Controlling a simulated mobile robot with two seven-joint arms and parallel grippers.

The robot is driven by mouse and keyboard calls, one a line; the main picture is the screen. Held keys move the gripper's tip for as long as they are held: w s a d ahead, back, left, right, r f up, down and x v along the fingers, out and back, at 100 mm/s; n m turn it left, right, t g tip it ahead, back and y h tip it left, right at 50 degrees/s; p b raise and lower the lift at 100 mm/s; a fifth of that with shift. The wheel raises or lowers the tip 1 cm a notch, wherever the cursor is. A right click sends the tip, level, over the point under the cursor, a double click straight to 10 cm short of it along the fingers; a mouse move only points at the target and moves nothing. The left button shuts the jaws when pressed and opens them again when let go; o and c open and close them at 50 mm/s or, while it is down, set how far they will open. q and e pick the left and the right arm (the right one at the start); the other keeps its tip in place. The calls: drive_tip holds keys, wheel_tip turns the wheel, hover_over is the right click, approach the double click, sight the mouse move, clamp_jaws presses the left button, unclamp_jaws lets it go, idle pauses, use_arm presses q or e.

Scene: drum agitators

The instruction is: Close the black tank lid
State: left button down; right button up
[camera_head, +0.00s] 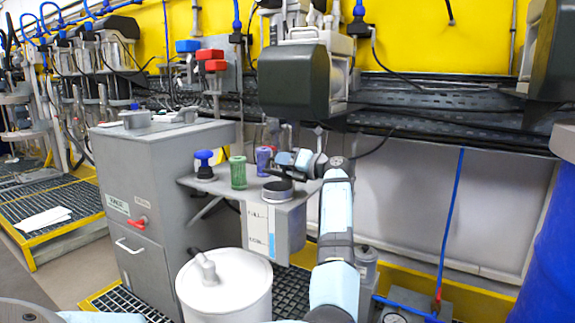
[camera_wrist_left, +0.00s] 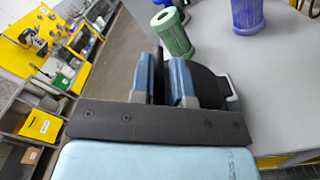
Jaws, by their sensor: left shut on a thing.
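The tank (camera_head: 289,228) is a grey body with a white scale label, at the right end of a grey shelf. A round black piece (camera_head: 278,191) tops it; I cannot tell whether this is the rim or part of the lid. My left gripper (camera_head: 290,160) is just above it, its arm reaching up from the bottom centre. In the left wrist view the blue-grey fingers (camera_wrist_left: 174,80) are shut on a dark piece, seemingly the black lid (camera_wrist_left: 207,86), which shows beside them and is partly hidden. Its exact tilt is unclear. My right gripper is not in view.
A green canister (camera_head: 238,173) and a purple one (camera_head: 264,160) stand on the shelf (camera_head: 214,185), left of the gripper, with a blue knob (camera_head: 204,165). A grey cabinet (camera_head: 160,200) is left, a white drum (camera_head: 226,287) below. A dark-fronted machine (camera_head: 294,80) hangs above.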

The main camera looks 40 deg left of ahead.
use_arm(q)
drive_tip(key=shift+s+d+f+n+b, duration=0.15)
drive_tip(key=shift+s+f+n+b, duration=0.45)
drive_tip(key=shift+n, duration=0.3)
drive_tip(key=shift+s+d+f+n, duration=0.1)
drive_tip(key=shift+s+f+n, duration=0.25)
drive_tip(key=shift+f+n, duration=0.25)
drive_tip(key=shift+s+d+f, duration=0.1)
drive_tip(key=shift+s+f, duration=0.15)
drive_tip(key=shift+f, duration=0.2)
drive_tip(key=shift+s+f, duration=0.2)
drive_tip(key=shift+f, duration=0.25)
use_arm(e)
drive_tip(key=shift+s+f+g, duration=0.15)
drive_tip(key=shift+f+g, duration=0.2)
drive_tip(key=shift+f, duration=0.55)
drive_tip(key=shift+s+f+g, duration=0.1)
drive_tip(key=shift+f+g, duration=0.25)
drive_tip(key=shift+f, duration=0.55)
